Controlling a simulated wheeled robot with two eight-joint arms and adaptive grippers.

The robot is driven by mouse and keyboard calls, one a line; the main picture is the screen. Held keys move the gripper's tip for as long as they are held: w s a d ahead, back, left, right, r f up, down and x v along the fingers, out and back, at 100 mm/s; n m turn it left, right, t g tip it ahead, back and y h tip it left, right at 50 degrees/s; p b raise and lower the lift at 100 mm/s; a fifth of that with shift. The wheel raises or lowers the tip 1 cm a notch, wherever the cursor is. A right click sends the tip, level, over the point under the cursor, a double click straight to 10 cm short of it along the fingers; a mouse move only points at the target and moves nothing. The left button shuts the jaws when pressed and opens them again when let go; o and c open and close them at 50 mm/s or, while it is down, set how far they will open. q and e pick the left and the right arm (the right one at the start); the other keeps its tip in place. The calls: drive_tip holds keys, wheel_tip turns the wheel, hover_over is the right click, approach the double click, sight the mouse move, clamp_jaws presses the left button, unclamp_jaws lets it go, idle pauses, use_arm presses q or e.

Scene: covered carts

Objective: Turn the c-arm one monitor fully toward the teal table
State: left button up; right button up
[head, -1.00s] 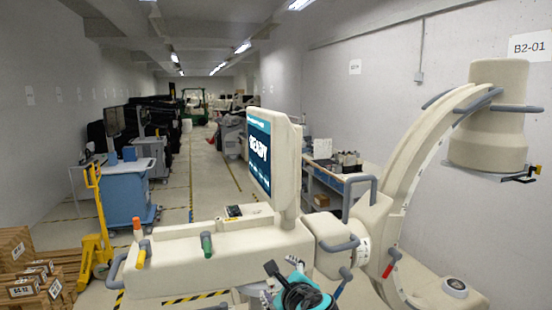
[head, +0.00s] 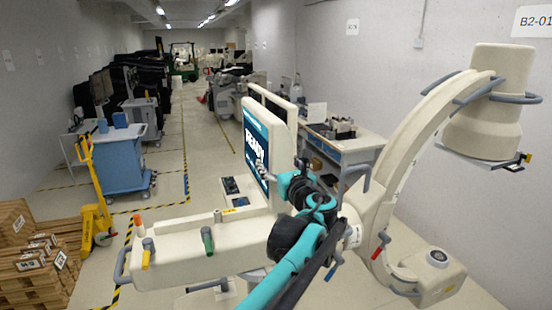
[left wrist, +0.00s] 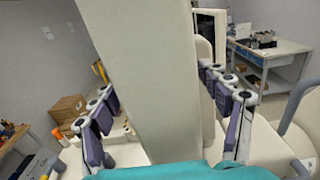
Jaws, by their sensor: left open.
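The c-arm monitor (head: 279,138) is a thick cream panel with a dark teal READY screen (head: 254,147) facing left in the head view. My left gripper (head: 276,172) is at the monitor's near edge, with a grey finger in front of the screen. In the left wrist view the monitor's cream edge (left wrist: 152,75) stands between the spread purple-padded fingers of my left gripper (left wrist: 160,95). Gaps show beside the panel, and I cannot tell whether either pad touches it. My right gripper is out of view. I cannot make out a clearly teal table.
A pale workbench with blue trim (head: 352,143) stands behind the c-arm. The c-arm's curved arm (head: 410,145) rises at the right. A blue cart (head: 108,163), a yellow pallet jack (head: 96,215) and stacked boxes (head: 35,262) are at the left.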

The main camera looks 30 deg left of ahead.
use_arm(q)
drive_tip(key=shift+w+a, duration=0.5)
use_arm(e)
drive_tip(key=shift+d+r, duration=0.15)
